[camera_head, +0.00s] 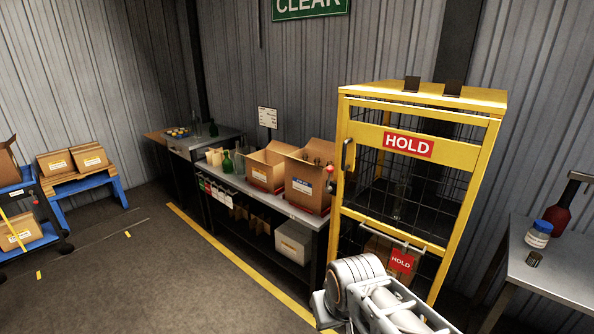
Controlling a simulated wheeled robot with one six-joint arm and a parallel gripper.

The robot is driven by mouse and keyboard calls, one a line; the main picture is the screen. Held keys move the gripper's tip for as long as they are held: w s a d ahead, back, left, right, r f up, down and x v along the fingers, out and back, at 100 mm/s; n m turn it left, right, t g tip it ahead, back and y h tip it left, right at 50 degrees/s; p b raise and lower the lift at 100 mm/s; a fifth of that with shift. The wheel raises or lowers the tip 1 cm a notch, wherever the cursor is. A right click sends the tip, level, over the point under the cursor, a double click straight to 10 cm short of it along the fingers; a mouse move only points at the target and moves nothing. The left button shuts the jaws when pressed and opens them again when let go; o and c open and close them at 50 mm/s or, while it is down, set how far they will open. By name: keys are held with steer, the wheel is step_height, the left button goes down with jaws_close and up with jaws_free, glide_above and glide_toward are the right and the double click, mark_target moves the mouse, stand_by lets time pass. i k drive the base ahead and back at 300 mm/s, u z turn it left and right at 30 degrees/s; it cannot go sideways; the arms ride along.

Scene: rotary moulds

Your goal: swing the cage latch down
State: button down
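The yellow cage (487,135) stands right of centre, with black mesh and a red HOLD sign (408,144) on its upper band. Its door looks closed. On its left front post is a dark curved fitting (348,156), with a small red knob (330,169) just left of it. These look like the cage latch and its handle, but they are too small to tell its exact angle. My arm covers part of the cage's lower front. I cannot make out my gripper's fingers; only pale arm links show at the bottom.
A bench (262,191) with open cartons (308,181) and bottles stands left of the cage. A steel table (560,278) with a jar (538,235) and a dark red bottle is at right. A second HOLD tag (401,261) hangs low on the cage.

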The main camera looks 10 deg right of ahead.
mark_target(329, 169)
steer(key=u, duration=0.6)
steer(key=i, duration=2.2)
steer(key=z, duration=0.6)
